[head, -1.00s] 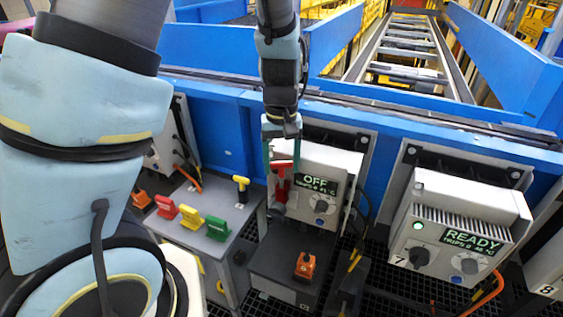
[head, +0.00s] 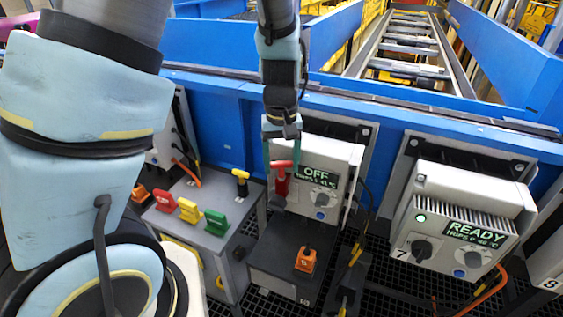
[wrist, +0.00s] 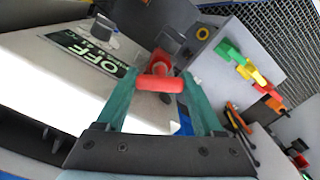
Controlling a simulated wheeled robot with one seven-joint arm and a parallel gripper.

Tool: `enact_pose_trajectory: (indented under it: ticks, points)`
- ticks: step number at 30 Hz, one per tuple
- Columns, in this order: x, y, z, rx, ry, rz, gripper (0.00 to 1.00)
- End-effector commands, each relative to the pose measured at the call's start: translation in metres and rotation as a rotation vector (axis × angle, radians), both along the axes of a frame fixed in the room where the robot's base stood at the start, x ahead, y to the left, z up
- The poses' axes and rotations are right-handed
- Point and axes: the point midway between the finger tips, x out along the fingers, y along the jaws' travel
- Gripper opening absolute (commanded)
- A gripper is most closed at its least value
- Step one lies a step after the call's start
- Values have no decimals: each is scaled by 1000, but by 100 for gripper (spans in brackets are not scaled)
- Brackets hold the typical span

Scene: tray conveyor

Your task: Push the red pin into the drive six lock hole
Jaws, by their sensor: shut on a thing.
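The red pin (head: 282,177) has a T-shaped handle and stands in front of the left side of the grey drive marked OFF (head: 342,158). My gripper (head: 282,166) comes down from above, its green fingers on either side of the handle. In the wrist view, the red pin (wrist: 160,84) sits crosswise between the green fingertips, and my gripper (wrist: 158,88) is shut on it. The pin's shaft points away from the wrist camera and its tip is hidden. I cannot see the lock hole or tell whether the tip is in it. The drive's own number does not show clearly.
A grey box (head: 229,243) to the left carries red, yellow and green tags and a yellow T-handled pin (head: 241,182). An orange padlock-like piece (head: 305,260) lies below the drive. The READY drive (head: 470,205), marked 7, stands to the right. Blue conveyor rails run behind.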

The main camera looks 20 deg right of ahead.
Motion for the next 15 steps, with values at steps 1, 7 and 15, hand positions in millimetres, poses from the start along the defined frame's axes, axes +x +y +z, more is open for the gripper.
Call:
enact_pose_trajectory:
  ticks: [1, 7, 15]
  points:
    - [0, 0, -2, 0, 0, 0, 14]
    - [0, 0, -6, 0, 0, 0, 70]
    - [0, 0, -5, -1, -1, 0, 100]
